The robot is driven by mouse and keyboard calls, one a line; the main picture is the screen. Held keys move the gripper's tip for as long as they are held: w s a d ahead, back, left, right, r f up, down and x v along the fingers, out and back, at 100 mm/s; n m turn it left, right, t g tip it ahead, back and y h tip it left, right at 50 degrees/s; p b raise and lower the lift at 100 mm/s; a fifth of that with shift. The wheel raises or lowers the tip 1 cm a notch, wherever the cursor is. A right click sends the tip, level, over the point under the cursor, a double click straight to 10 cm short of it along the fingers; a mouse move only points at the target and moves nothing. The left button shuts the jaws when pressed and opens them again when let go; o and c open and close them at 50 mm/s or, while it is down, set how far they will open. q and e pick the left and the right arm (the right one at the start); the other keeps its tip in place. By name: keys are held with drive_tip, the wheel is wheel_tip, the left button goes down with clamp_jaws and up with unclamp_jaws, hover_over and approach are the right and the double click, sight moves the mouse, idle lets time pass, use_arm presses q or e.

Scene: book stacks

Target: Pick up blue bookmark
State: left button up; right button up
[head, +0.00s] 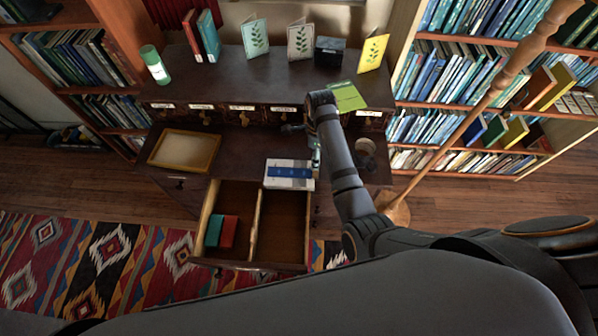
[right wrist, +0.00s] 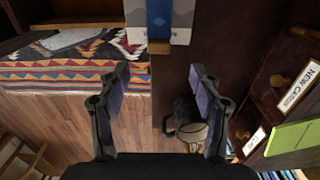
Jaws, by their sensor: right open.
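The blue bookmark (head: 289,172) looks like a blue strip across a white and grey book or box on the desk, just behind the open drawer. In the right wrist view the blue strip (right wrist: 159,12) shows at the top centre, partly cut off by the frame edge. My right gripper (right wrist: 158,76) is open and empty, its two fingers apart, with the strip beyond the gap between them. In the head view the right arm reaches over the desk and mostly hides its own gripper. My left gripper is not in view.
The open drawer (head: 249,264) holds a teal block (head: 214,230) and a red block (head: 230,231). A framed tray (head: 184,151) lies left on the desk. A mug (right wrist: 192,131) sits near my right finger. A green card (head: 347,97) lies on the upper shelf; bookcases flank the desk.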

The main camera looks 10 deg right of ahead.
sight(314, 172)
wheel_tip(314, 172, down, 10)
drive_tip(key=shift+s+r+p, duration=0.1)
drive_tip(key=shift+r+p, duration=0.1)
drive_tip(key=shift+p, duration=0.25)
drive_tip(key=c, duration=0.9)
